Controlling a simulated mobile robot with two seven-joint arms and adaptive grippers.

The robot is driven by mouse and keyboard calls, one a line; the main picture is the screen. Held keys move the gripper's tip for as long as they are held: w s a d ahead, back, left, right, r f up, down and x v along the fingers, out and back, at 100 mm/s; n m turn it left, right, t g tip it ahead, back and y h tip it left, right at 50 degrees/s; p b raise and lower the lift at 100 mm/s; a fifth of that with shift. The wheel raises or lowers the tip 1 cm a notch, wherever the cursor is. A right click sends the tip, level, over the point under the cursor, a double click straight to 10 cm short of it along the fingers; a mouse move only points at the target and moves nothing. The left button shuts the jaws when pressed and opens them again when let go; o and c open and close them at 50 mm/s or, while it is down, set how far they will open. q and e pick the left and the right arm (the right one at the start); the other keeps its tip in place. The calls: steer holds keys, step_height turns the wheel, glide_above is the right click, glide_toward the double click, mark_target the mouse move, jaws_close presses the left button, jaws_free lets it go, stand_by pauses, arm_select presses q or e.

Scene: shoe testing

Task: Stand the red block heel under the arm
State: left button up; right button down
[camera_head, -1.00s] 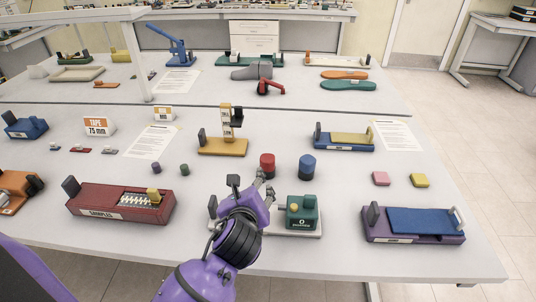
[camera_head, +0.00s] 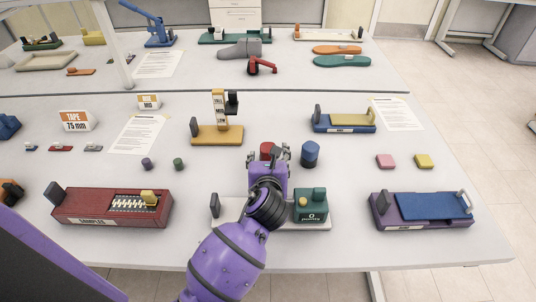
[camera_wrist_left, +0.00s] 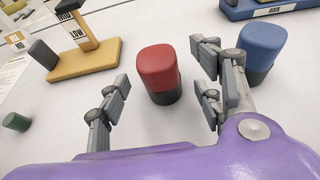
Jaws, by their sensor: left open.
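The red block heel (camera_head: 267,148) stands upright on the white table, mostly hidden behind my left gripper in the head view. In the left wrist view the red heel (camera_wrist_left: 160,68), with its dark base, stands between the open fingers. My left gripper (camera_head: 269,156) is open, with its fingers (camera_wrist_left: 163,82) on either side of the heel and gaps visible. The yellow stand (camera_head: 217,136) with a labelled upright post and a black arm (camera_head: 232,103) is behind and left of the heel. The stand also shows in the left wrist view (camera_wrist_left: 85,62). My right gripper is not in view.
A blue block heel (camera_head: 310,154) stands close to the right of my left gripper. A green device (camera_head: 311,206) on a pale base is in front. Small dark and green cylinders (camera_head: 178,164) stand to the left. Bare table lies between the heel and the stand.

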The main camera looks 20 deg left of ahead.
arm_select(q)
steer(key=x, duration=0.3)
steer(key=shift+w+a, duration=0.15)
steer(key=shift+w, duration=0.2)
steer(key=shift+f, duration=0.1)
steer(key=c, duration=1.4)
